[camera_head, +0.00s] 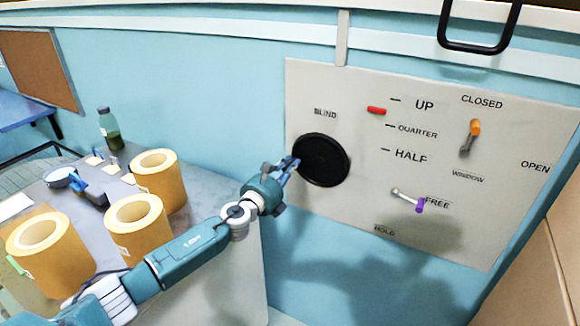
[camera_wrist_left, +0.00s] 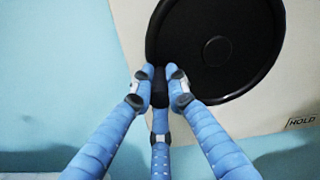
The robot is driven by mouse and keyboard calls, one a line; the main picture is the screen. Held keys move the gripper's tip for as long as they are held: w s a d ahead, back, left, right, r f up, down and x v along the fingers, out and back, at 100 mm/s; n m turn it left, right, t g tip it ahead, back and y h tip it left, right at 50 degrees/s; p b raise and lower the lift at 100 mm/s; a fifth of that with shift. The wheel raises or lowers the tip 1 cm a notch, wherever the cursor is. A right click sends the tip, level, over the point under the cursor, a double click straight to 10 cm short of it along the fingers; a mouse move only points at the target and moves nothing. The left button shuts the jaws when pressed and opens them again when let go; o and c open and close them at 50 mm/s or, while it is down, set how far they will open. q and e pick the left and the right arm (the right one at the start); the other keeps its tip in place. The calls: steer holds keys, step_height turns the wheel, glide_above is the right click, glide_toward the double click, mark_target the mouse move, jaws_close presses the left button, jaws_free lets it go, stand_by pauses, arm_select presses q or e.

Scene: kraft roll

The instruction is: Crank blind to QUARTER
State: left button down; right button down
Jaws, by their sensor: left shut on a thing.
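The blind crank is a black disc (camera_head: 321,160) on the grey wall panel, under the word BLIND. My left gripper (camera_head: 292,166) is at the left edge of the disc. In the left wrist view the blue fingers of the gripper (camera_wrist_left: 160,85) are closed around a small black knob (camera_wrist_left: 159,92) at the rim of the disc (camera_wrist_left: 215,50). A red marker (camera_head: 376,110) stands to the right of the disc, between the UP and QUARTER marks and nearer UP. My right gripper is not in view.
An orange-tipped lever (camera_head: 474,128) points up near CLOSED. A purple-tipped lever (camera_head: 420,205) is by FREE. A black handle bar (camera_head: 480,48) sticks out above. Brown paper rolls (camera_head: 137,224) and a bottle (camera_head: 109,128) stand on the table at left.

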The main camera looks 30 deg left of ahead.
arm_select(q)
steer(key=shift+w+a+r, duration=0.1)
steer(key=shift+a+r, duration=0.1)
steer(key=shift+r, duration=0.1)
steer(key=c, duration=1.7)
jaws_free()
steer(key=shift+d+f, duration=0.1)
steer(key=shift+f, duration=0.05)
steer(key=s, duration=1.2)
steer(key=shift+s+a, duration=0.1)
steer(key=shift+a, duration=0.15)
